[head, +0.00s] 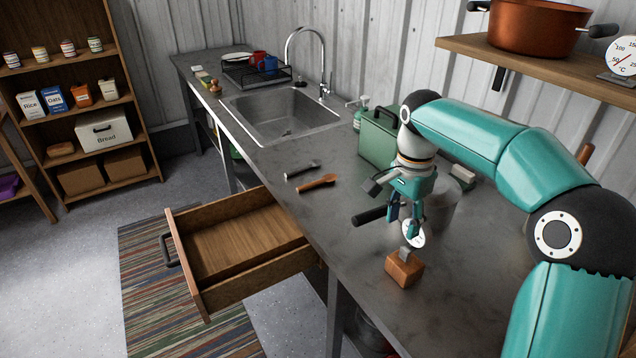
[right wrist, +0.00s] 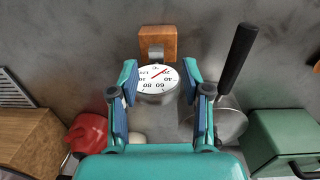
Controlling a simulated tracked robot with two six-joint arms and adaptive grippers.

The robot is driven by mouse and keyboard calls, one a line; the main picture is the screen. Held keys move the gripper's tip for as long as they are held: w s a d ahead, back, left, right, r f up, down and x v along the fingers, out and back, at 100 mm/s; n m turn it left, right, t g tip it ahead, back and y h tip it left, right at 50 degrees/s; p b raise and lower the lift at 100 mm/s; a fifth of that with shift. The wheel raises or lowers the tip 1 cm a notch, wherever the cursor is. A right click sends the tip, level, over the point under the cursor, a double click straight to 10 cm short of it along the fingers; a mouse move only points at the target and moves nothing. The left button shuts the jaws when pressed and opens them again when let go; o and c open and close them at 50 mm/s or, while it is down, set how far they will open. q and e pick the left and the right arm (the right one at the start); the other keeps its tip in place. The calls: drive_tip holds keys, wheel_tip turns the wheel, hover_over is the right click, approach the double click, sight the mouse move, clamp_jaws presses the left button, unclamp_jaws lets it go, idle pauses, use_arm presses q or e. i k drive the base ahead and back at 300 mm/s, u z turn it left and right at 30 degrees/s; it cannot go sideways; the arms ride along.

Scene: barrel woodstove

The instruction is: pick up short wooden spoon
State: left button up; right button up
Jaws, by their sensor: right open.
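A short brown wooden utensil (head: 318,183), which looks like the wooden spoon, lies flat on the grey counter behind the open drawer. My left gripper is not in view.
The dial stands by a wooden block (head: 404,269). A pan with a black handle (head: 370,215) and a green box (head: 377,137) are behind my gripper. The drawer (head: 246,241) is pulled out and empty.

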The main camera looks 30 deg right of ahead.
sight(329, 178)
drive_tip(key=i, duration=1.35)
